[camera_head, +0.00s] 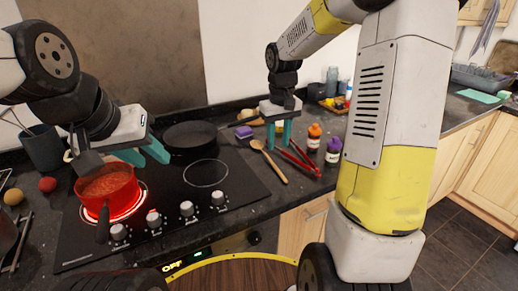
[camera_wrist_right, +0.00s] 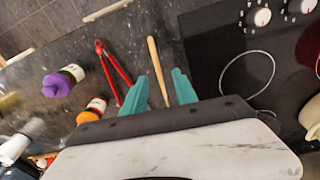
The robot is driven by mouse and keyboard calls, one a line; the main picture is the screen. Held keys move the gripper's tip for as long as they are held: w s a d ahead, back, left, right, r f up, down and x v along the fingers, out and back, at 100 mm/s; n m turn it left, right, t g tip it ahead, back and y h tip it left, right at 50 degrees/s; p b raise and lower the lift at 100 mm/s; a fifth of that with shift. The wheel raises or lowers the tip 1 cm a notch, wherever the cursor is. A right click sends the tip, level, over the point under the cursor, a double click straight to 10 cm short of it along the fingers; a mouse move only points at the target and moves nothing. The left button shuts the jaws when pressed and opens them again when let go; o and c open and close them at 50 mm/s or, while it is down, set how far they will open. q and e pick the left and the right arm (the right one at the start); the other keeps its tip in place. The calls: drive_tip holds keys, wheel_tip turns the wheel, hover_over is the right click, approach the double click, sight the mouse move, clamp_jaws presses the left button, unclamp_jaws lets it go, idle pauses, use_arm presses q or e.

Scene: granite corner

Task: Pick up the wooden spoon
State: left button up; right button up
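The wooden spoon (camera_head: 270,162) lies on the dark granite counter just right of the cooktop, bowl toward the back and handle toward the front edge. My right gripper (camera_head: 280,134) is open above the counter near the bowl end. In the right wrist view the spoon's handle (camera_wrist_right: 157,70) shows between the two teal fingers of this gripper (camera_wrist_right: 159,92), with gaps on both sides; the bowl is hidden behind the gripper body. My left gripper (camera_head: 143,154) is open and empty over the cooktop, beside the red pot.
Red tongs (camera_head: 298,160) lie close to the spoon's right. An orange-capped bottle (camera_head: 314,137) and a purple-capped bottle (camera_head: 333,151) stand beyond them. A red pot (camera_head: 107,188) sits on a glowing burner. A black pan (camera_head: 190,137) is at the back of the cooktop (camera_head: 235,188).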

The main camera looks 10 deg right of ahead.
sight(277, 168)
drive_tip(key=shift+g, duration=0.3)
drive_tip(key=f, duration=0.1)
drive_tip(key=w+f, duration=0.2)
drive_tip(key=f, duration=0.1)
drive_tip(key=shift+d, duration=0.1)
drive_tip(key=f, duration=0.7)
drive_tip(key=shift+w+d+f, duration=0.15)
drive_tip(key=shift+w, duration=0.15)
clamp_jaws()
